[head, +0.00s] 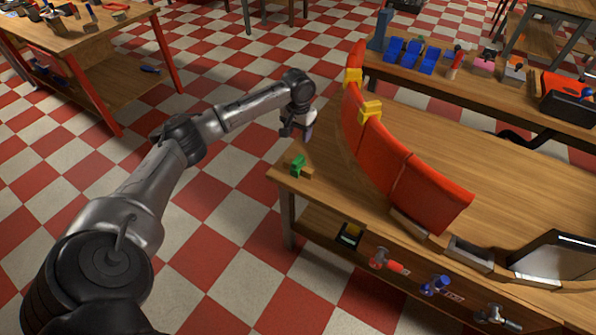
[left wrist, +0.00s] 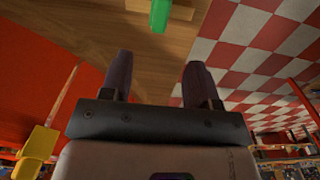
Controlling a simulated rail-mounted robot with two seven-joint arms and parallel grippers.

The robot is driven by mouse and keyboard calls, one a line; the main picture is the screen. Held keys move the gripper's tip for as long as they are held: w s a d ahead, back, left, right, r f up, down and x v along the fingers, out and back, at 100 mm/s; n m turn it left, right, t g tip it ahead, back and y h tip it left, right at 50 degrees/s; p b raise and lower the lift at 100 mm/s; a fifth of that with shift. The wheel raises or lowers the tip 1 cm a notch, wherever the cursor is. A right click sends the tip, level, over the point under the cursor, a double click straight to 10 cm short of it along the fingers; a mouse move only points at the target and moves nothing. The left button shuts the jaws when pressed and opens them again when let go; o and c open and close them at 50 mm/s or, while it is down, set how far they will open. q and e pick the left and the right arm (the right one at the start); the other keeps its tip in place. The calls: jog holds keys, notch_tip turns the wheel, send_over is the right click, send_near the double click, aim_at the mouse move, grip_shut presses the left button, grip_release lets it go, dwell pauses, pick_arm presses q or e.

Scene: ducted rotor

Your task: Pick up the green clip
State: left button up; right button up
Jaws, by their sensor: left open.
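The green clip (head: 298,164) sits on the near left corner of the wooden workbench, on or beside a small wooden piece. It also shows at the top edge of the left wrist view (left wrist: 160,15), partly cut off. My left gripper (head: 304,131) is open and empty, above the bench's left edge and a little beyond the clip. Its two fingers (left wrist: 157,75) stand apart in the left wrist view, with nothing between them and the clip ahead of the tips. My right gripper is not in view.
A curved red panel (head: 400,165) stands on the bench right of the clip, with yellow clips (head: 370,110) on its top edge. Tools hang along the bench front, including a red-handled one (head: 385,261). A second table (head: 90,45) stands far left. Checkered floor lies left of the bench.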

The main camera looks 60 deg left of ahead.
aim_at(298, 159)
pick_arm(q)
notch_tip(298, 159, down, 8)
jog(key=b, duration=0.2)
jog(key=shift+a+f+b, duration=0.15)
jog(key=shift+b, duration=0.15)
jog(key=shift+w+f+b, duration=0.1)
jog(key=shift+f+b, duration=1.2)
jog(key=shift+f, duration=1.35)
jog(key=c, duration=1)
jog(key=shift+r, duration=0.15)
